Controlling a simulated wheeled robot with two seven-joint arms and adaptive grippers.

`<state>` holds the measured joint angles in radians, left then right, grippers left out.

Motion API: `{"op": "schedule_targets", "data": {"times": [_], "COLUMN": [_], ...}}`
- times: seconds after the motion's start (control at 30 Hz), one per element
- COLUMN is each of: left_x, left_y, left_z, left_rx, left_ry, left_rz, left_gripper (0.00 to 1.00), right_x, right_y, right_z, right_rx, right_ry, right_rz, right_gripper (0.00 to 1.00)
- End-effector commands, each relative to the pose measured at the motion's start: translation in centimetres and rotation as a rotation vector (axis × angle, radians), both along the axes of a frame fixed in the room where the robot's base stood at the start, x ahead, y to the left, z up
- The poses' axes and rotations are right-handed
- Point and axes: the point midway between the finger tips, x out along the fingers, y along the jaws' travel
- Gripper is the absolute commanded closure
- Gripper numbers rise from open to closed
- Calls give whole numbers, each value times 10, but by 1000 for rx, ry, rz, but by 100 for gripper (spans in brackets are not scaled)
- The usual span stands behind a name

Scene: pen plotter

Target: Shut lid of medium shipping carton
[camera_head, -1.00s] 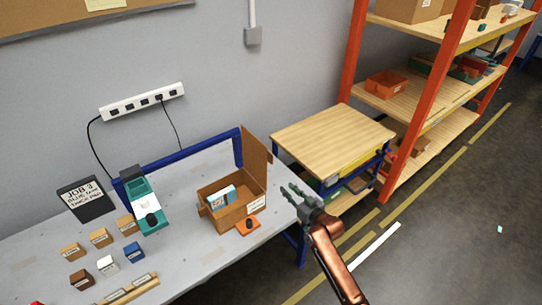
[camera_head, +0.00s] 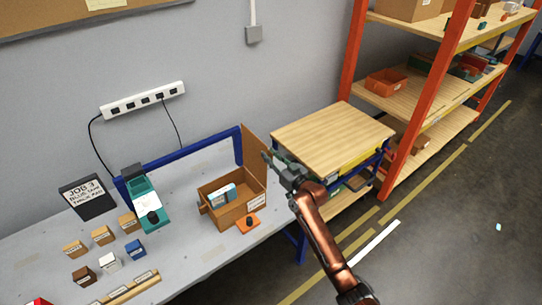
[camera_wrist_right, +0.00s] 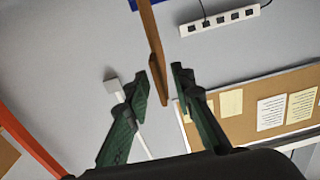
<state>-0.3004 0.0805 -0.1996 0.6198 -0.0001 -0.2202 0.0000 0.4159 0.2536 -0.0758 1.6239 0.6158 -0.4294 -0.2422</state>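The medium shipping carton (camera_head: 236,211) is a brown box on the grey workbench, with a blue-and-white item (camera_head: 222,195) inside. Its lid (camera_head: 255,152) stands open, roughly upright, on the box's far right side. My right gripper (camera_head: 272,164) is just right of the lid, at about its height. In the right wrist view the gripper's fingers (camera_wrist_right: 160,77) are open and apart. The lid (camera_wrist_right: 153,35) shows nearly edge-on there, with its end in the gap between the fingertips; I cannot tell whether they touch it. My left gripper is not in view.
An orange piece with a dark knob (camera_head: 248,223) sits in front of the carton. A teal device (camera_head: 148,208) and several small labelled boxes (camera_head: 109,262) stand to the left. A wooden-topped cart (camera_head: 333,136) is behind my right arm. A blue frame (camera_head: 190,149) runs along the bench's back.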

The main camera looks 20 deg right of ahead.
Motion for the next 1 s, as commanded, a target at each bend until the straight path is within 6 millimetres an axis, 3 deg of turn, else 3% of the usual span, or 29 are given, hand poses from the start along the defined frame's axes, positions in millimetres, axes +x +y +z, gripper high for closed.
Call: {"op": "schedule_targets", "data": {"times": [0.2,0.53,1.0], "left_x": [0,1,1], "left_y": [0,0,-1], "left_z": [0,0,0], "left_rx": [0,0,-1], "left_ry": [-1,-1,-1], "left_rz": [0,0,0], "left_gripper": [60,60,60], "right_x": [0,0,0], "right_y": [0,0,-1], "right_z": [-1,-1,-1], "right_rx": [0,0,0], "right_ry": [1,1,1], "right_rz": [0,-1,-1], "right_gripper": [78,100,100]}}
